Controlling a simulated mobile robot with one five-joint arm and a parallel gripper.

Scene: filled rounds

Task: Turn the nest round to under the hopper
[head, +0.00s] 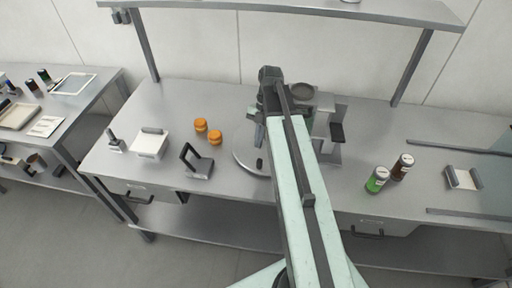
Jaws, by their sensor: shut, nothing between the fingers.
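A round grey metal turntable plate (243,158) lies on the middle of the bench, and a small dark peg (259,163) stands near its front edge. My arm covers much of the plate, so I cannot tell the nest apart on it. A machine (326,122) with a round dark hopper (302,90) on top stands at the back right of the plate, partly behind my arm. My gripper (259,134) is over the plate, small and partly hidden by my arm. It is shut and empty.
Two orange jars (208,131), a black stand (197,162) and a white tray (150,144) are left of the plate. A green bottle (377,179) and a brown bottle (402,167) stand to the right. A shelf (290,10) spans above.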

